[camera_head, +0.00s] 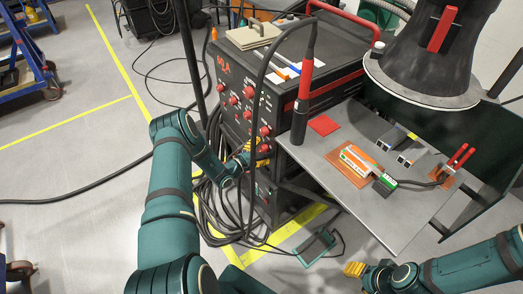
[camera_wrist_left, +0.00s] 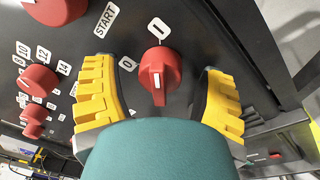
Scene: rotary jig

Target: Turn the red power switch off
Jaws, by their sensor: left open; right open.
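The red power switch (camera_wrist_left: 160,76) shows in the left wrist view on a dark panel. It is a rotary knob with a white line running up and down, in line with the "I" label (camera_wrist_left: 158,27) above it. The "0" label (camera_wrist_left: 127,64) is at its upper left. My left gripper (camera_wrist_left: 160,98) is open, its yellow fingers on either side of the switch with gaps to it. In the head view my left gripper (camera_head: 250,154) is at the front of the black welding machine (camera_head: 229,95). My right gripper (camera_head: 356,270) is open and empty below the grey table.
Other red knobs (camera_wrist_left: 37,78) sit left of the switch, with a "START" label nearby. Black cables (camera_head: 215,215) hang around my left gripper. The grey table (camera_head: 400,215) beside the machine holds an orange-and-white block (camera_head: 358,160) and small parts. Open floor lies at left.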

